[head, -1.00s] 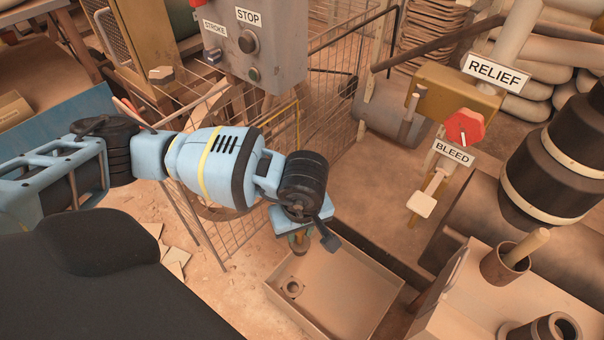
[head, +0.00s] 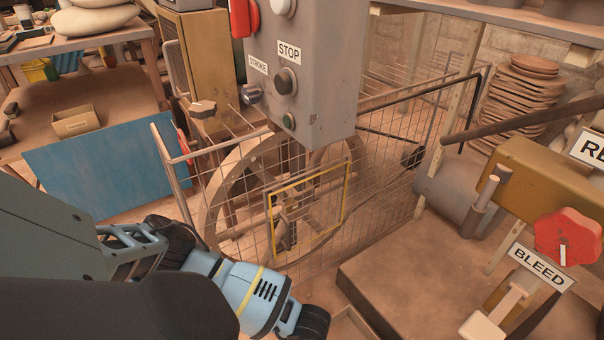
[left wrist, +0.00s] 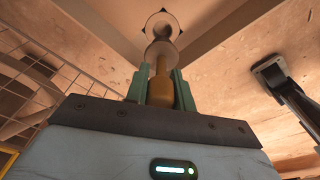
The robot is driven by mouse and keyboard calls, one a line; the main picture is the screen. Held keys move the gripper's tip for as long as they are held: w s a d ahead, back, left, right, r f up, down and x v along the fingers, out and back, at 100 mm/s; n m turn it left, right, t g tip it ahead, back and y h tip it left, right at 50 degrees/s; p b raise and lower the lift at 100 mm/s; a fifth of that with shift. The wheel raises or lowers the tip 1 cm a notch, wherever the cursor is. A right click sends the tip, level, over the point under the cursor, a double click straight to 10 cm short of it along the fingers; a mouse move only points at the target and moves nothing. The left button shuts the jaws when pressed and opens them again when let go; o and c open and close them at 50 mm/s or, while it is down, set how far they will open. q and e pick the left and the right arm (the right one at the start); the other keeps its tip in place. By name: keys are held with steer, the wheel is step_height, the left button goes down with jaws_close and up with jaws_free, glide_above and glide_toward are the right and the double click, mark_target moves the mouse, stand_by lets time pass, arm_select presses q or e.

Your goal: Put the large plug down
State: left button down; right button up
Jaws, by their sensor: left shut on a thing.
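In the left wrist view my left gripper (left wrist: 160,90) has its green fingers shut on the brass-coloured stem of the large plug (left wrist: 160,86). The plug's pale round end (left wrist: 160,53) points away from the fingers. Just beyond it is a pale ring with a dark centre (left wrist: 162,21) on the tray floor; I cannot tell whether the plug touches it. In the head view the left arm's end runs off the bottom edge, so the gripper and plug are hidden there. My right gripper is not in view.
The shallow tray (head: 352,326) barely shows at the bottom of the head view. A wire cage (head: 385,190) and the grey STOP box (head: 325,75) stand beyond. At right are the BLEED sign (head: 540,265) and red knob (head: 568,238). A dark bar (left wrist: 285,90) shows in the wrist view.

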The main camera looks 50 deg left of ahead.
arm_select(q)
step_height(320, 180, down, 4)
steer(key=shift+f+b, duration=0.15)
steer(key=shift+b, duration=0.85)
steer(key=shift+f, duration=0.25)
step_height(320, 180, down, 5)
steer(key=b, duration=0.2)
steer(key=shift+r+b, duration=0.2)
steer(key=shift+b, duration=0.2)
steer(key=shift+r, duration=0.1)
